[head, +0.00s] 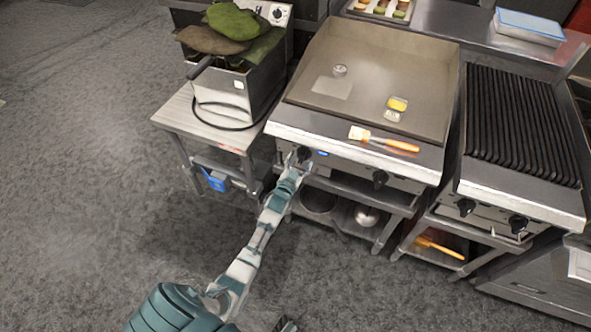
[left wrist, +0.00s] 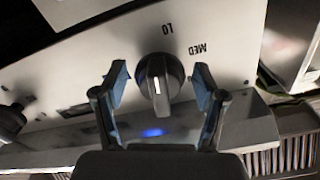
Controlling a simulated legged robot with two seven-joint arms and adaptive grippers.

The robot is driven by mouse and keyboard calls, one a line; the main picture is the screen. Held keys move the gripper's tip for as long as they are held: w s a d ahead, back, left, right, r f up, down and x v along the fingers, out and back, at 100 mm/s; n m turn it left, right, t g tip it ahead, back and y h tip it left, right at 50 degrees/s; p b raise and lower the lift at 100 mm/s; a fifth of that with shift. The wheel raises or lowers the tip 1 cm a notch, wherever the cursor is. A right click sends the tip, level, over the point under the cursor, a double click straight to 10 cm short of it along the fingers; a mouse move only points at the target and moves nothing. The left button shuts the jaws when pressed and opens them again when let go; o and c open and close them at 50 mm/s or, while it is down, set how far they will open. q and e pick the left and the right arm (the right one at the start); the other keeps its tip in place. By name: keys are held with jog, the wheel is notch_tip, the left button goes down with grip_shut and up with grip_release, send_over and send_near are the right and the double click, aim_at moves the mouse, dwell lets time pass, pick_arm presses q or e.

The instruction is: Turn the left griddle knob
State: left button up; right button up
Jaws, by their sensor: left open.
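The left griddle knob (head: 304,153) is on the front panel of the griddle (head: 340,148), near its left end. In the left wrist view the knob (left wrist: 160,83) is dark and round, with a white line running about upright in the picture. Upside-down LO and MED marks are printed on the panel beside it. My left gripper (head: 299,160) is at the knob, and in the left wrist view its open fingers (left wrist: 162,90) stand either side of it, with visible gaps. A small dark piece at the bottom edge may be my right gripper (head: 285,325); its state is unclear.
The right griddle knob (head: 380,178) is farther along the panel. An orange-handled brush (head: 385,139) lies on the griddle's front ledge. A fryer (head: 235,92) stands left on a table (head: 178,118), and a ribbed grill (head: 520,120) stands right. The floor in front is clear.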

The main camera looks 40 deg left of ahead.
pick_arm(q)
jog(key=v, duration=1.1)
jog(key=shift+s+d+f, duration=0.1)
jog(key=shift+f, duration=0.05)
